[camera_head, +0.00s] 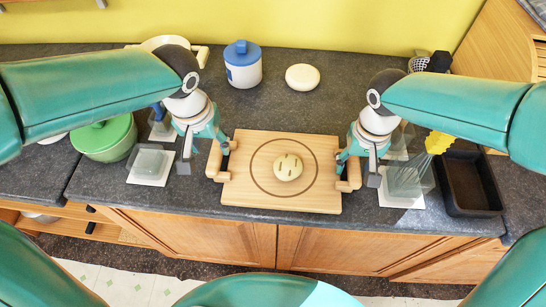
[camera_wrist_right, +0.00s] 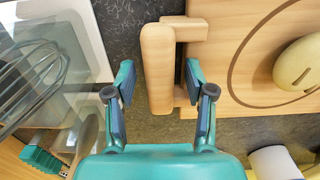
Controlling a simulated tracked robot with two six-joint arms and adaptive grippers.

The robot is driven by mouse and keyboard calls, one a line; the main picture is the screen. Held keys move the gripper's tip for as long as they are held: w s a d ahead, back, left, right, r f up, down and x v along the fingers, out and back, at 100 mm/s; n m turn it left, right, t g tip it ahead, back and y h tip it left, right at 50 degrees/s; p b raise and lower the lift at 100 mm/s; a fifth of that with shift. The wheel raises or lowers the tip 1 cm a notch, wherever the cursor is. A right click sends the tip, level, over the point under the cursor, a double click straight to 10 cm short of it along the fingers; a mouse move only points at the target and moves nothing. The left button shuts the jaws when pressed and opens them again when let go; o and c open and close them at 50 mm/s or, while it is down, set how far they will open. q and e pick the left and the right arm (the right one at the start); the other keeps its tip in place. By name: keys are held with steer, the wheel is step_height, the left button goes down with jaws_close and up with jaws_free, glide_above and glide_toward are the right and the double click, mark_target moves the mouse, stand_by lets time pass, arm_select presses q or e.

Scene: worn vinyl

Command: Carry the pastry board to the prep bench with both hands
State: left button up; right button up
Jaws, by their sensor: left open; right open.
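The pastry board (camera_head: 240,190) is light wood with a dark ring and a handle at each side. It lies flat on the dark counter. A pale scored bun (camera_head: 288,167) sits inside the ring, and part of it shows in the right wrist view (camera_wrist_right: 298,64). My left gripper (camera_head: 222,148) is open at the left handle (camera_head: 213,162); its fingers partly cover that handle. My right gripper (camera_head: 347,158) is open at the right handle (camera_head: 351,176). In the right wrist view its open fingers (camera_wrist_right: 159,84) stand either side of that handle (camera_wrist_right: 157,68). I cannot tell which surface is the prep bench.
A green lidded pot (camera_head: 104,138) stands left and a black tray (camera_head: 470,183) right. Clear containers (camera_head: 150,163) (camera_head: 405,181) flank the board; the right one holds a whisk (camera_wrist_right: 38,78). Behind are a blue-lidded jar (camera_head: 242,66) and a cream round object (camera_head: 302,77).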

steer(key=shift+r, duration=0.25)
arm_select(q)
step_height(320, 180, up, 7)
steer(key=s, duration=0.1)
steer(key=shift+f, duration=0.2)
arm_select(e)
step_height(320, 180, up, 11)
steer(key=shift+r, duration=0.2)
